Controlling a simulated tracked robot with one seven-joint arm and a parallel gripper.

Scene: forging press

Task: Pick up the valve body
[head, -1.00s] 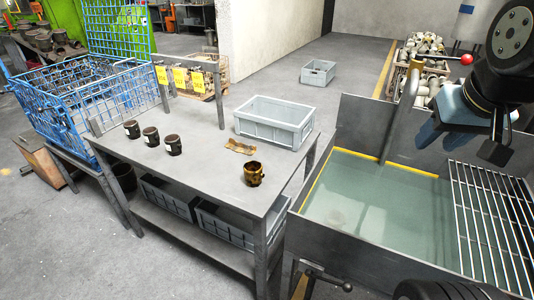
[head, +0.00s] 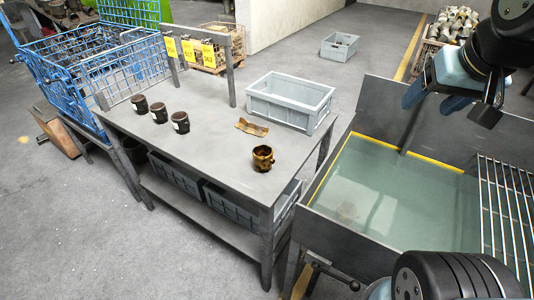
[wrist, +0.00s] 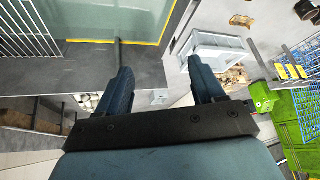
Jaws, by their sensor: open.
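A brown-gold valve body (head: 263,158), cup-shaped with a side stub, stands upright near the right front of the grey steel table (head: 215,165). Three dark cup-like bodies with pale labels (head: 159,113) stand in a row at the table's left. My gripper (head: 432,102) is open and empty, its blue fingers high above the tank's back right. In the wrist view the fingers (wrist: 161,88) are apart with nothing between them.
A grey tote (head: 288,102) and a crumpled brown piece (head: 251,128) lie on the table. A tank of greenish liquid (head: 400,195) with a wire rack (head: 507,205) stands to the right. A blue wire basket (head: 85,80) is at the left. Yellow tags (head: 189,50) hang behind.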

